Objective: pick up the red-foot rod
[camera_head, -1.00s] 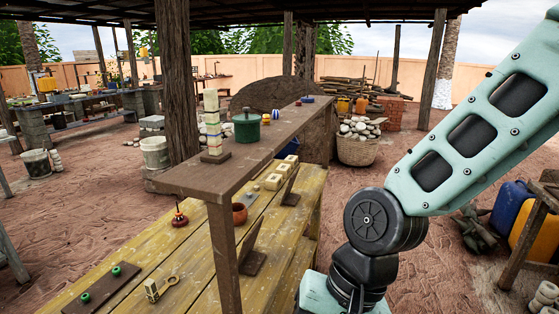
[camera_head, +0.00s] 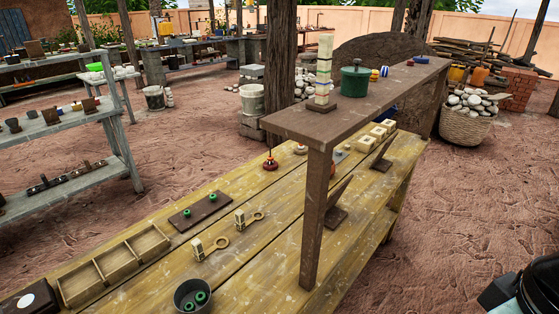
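What looks like the red-foot rod (camera_head: 270,163) is a thin upright rod on a rounded red foot. It stands on the yellow wooden table (camera_head: 262,230), near its far left edge, left of the raised brown shelf's post. Nothing touches it. My gripper is out of view; only a dark and pale green part of my arm shows in the bottom right corner.
The brown raised shelf (camera_head: 290,122) overhangs the table's right part and bears a block tower (camera_head: 324,70) and a green pot (camera_head: 354,82). A brown board with green rings (camera_head: 202,211), a divided tray (camera_head: 115,266) and a grey cup (camera_head: 192,294) stand nearer.

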